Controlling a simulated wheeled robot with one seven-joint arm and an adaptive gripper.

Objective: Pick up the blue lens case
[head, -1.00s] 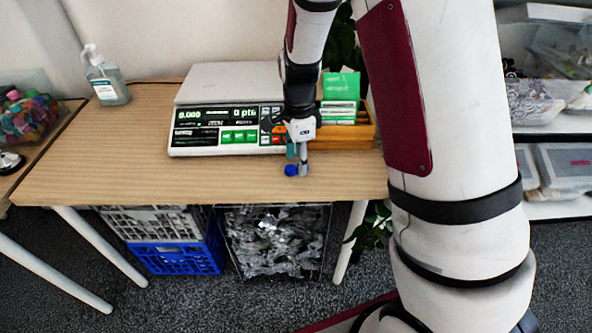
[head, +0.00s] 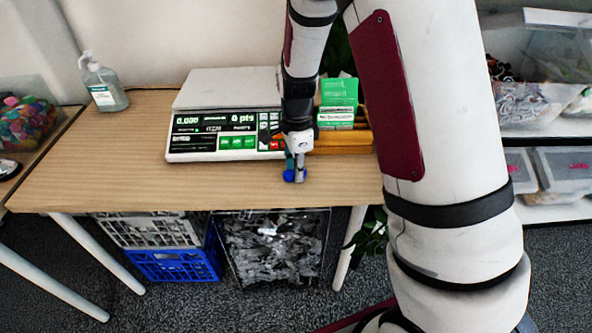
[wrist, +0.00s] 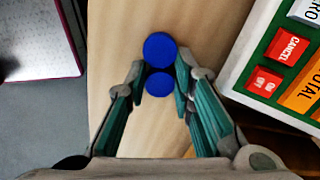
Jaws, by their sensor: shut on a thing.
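The blue lens case (wrist: 160,66) shows in the wrist view as two round blue lids side by side, one nearer my gripper than the other. In the head view the blue lens case (head: 289,175) is a small blue spot at the front part of the wooden table (head: 120,178). My gripper (wrist: 160,80) is shut on the lens case, with a teal-padded finger on each side of it. In the head view my gripper (head: 295,170) points down at the case and partly hides it. I cannot tell whether the case touches the tabletop.
A white scale (head: 226,102) with a green and black panel stands behind my gripper. Green boxes (head: 338,95) sit in an orange-brown tray (head: 342,142) at the right. A sanitizer bottle (head: 105,86) stands at the back left. The table's left front is clear.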

